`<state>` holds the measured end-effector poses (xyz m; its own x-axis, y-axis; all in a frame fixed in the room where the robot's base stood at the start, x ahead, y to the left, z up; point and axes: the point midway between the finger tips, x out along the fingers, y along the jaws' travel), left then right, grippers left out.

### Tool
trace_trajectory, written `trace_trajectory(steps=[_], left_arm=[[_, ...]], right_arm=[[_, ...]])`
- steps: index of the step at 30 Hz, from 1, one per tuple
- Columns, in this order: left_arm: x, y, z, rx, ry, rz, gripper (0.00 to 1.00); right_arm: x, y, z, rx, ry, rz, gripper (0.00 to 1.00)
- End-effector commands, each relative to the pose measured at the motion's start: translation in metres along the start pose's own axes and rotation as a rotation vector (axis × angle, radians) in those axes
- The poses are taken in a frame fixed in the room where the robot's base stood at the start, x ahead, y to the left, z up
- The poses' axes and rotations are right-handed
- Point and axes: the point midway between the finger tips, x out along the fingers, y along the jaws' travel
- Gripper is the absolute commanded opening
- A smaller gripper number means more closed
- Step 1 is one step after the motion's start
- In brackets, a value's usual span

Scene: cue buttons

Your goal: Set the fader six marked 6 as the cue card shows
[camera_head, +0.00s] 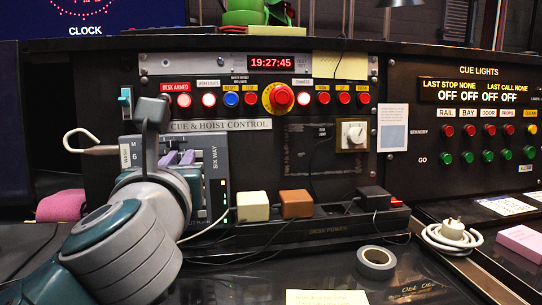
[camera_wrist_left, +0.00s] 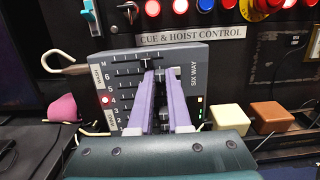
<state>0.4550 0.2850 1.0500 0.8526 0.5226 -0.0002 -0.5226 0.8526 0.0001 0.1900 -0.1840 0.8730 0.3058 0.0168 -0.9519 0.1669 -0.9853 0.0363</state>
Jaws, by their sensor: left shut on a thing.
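The grey SIX WAY fader box (camera_head: 222,170) stands on the desk against the console; my left arm covers much of it. In the left wrist view its face (camera_wrist_left: 192,88) has rows marked M, 6, 5, 4 and lower. My left gripper (camera_head: 179,157) has its purple fingers over the box. In the left wrist view the gripper (camera_wrist_left: 160,72) is shut on a dark fader knob in about the row marked 6. Another black knob (camera_wrist_left: 147,62) shows just above, seemingly in row M. I cannot tell which paper is the cue card. My right gripper is not in view.
A cream block (camera_head: 252,206) and a brown block (camera_head: 296,204) sit on the power strip right of the box. A tape roll (camera_head: 376,262) and cables lie on the desk. A pale paper with a blue-grey square (camera_head: 393,128) hangs on the console.

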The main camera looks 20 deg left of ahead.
Motion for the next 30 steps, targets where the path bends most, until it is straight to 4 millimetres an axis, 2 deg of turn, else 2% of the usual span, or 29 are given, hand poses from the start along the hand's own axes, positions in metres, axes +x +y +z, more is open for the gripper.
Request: trace_trajectory(steps=[8, 15, 22, 23, 30], left_arm=[[0.0, 0.003, 0.001, 0.0, 0.0, 0.0, 0.0], [0.0, 0.031, 0.001, 0.002, 0.002, 0.002, 0.0], [0.0, 0.03, 0.0, 0.0, 0.0, 0.0, 0.0], [0.0, 0.03, 0.0, 0.0, 0.0, 0.0, 0.18], [0.0, 0.03, 0.0, 0.0, 0.0, 0.0, 0.45]], right_arm=[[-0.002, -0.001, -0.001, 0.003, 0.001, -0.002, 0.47], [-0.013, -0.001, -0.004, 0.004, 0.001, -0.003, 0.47], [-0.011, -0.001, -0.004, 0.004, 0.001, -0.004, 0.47], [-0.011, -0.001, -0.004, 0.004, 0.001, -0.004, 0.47], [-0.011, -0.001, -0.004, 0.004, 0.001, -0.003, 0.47]])
